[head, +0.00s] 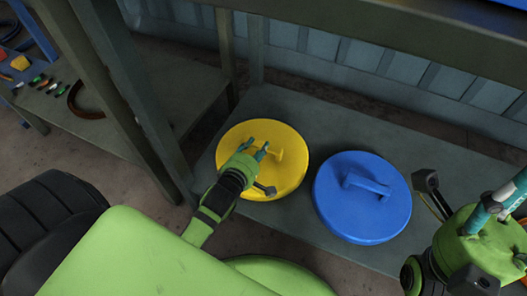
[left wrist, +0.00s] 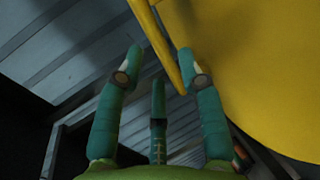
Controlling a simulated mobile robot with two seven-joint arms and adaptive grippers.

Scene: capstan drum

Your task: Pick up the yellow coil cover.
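The yellow coil cover (head: 285,176) is a round lid with a raised handle (head: 290,152), lying on a low grey shelf. My left gripper (head: 254,149) is over the cover, with its fingers close to the handle. In the left wrist view the gripper (left wrist: 160,68) has its teal fingers spread apart. The yellow handle bar (left wrist: 160,38) passes between the fingertips, nearer the right finger, and the cover's yellow surface (left wrist: 265,70) fills the right side. Contact with the bar cannot be told. My right gripper (head: 502,203) is at the right edge, partly cut off, away from the yellow cover.
A blue cover (head: 365,222) with a handle lies right beside the yellow one on the shelf (head: 265,105). A dark upright post (head: 125,85) stands left of the covers, and a beam (head: 390,30) runs above the shelf. Small items lie on a surface at upper left.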

